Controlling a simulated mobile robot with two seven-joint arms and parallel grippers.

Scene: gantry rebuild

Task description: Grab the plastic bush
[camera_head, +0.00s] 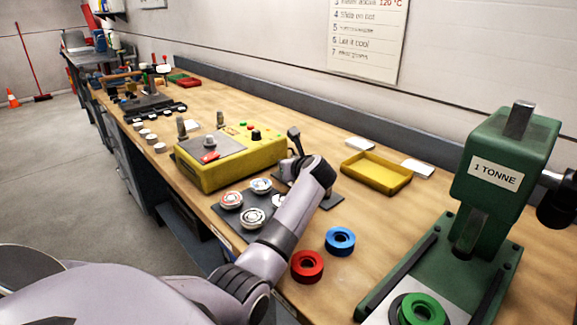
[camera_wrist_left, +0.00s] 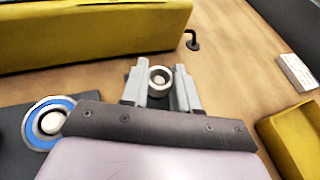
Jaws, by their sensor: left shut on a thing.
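The bush sits between the two fingertips in the left wrist view, above the wooden bench. In the head view my left arm reaches over the bench beside the yellow box (camera_head: 225,160), and its wrist hides the fingers and bush. My right gripper is not in view.
Round bearings (camera_head: 252,217) lie on a dark mat left of my arm. Blue (camera_head: 340,241) and red (camera_head: 307,266) rings lie to its right. A yellow tray (camera_head: 376,174) is behind them. A green press (camera_head: 505,170) stands at the right.

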